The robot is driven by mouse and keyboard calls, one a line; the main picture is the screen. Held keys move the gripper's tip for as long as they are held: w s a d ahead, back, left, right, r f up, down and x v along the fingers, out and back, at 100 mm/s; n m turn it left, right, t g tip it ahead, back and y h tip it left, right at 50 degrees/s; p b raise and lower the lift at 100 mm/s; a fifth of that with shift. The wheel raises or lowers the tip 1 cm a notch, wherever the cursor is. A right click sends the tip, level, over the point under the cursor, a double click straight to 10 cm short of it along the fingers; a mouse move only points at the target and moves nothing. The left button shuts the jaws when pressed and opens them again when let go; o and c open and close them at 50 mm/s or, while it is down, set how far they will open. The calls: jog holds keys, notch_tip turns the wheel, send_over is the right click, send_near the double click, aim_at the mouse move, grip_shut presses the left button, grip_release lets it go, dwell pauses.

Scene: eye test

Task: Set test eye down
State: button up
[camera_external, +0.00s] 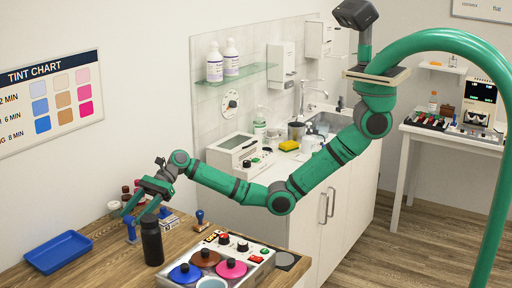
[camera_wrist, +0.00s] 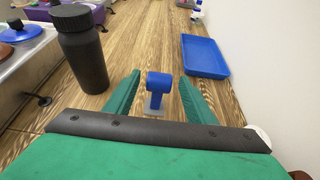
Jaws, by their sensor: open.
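My gripper (camera_external: 136,212) is open above the wooden table, just behind the black bottle. In the wrist view its two green fingers (camera_wrist: 159,77) stand apart, one on each side of a small blue piece (camera_wrist: 158,79) with a pale grey foot. A gap shows between each finger and the blue piece, so it is not gripped. In the outside view the blue piece (camera_external: 131,232) is partly hidden by the gripper and bottle. I cannot tell whether this piece is the test eye; nothing else in view is clearly one.
The black bottle (camera_wrist: 80,50) stands upright close to the left finger. An empty blue tray (camera_external: 58,251) lies across from it, near the wall. A machine with coloured lids (camera_external: 231,268) and a stamp (camera_external: 200,217) are beyond the bottle. Bare table lies between bottle and tray.

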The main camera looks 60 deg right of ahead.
jog(key=shift+v, duration=2.7)
